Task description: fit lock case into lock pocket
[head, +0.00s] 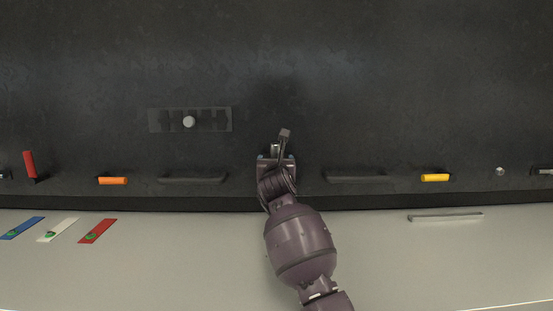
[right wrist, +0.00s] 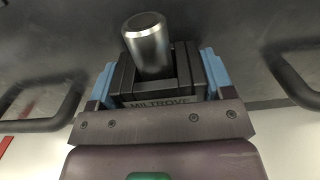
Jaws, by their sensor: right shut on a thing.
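My right gripper (head: 276,160) is at the middle of the dark panel, its arm coming up from the bottom. In the right wrist view its blue-tipped fingers (right wrist: 160,78) are shut on a black block marked MILTROVE (right wrist: 165,101), which looks like the lock case. A shiny metal cylinder (right wrist: 149,52) stands up from the block. In the head view a dark grey piece (head: 285,135) sticks up past the gripper. I cannot make out the lock pocket; the hand and block cover that part of the panel. Whether the block touches the panel is unclear. My left gripper is not in view.
Dark handles (head: 192,179) and (head: 356,179) flank the gripper. A plate with a pale knob (head: 189,122) lies up-left. Orange (head: 113,181), yellow (head: 436,178) and red (head: 29,164) levers line the panel. Colored tags (head: 97,231) and a metal bar (head: 445,217) lie on the pale surface.

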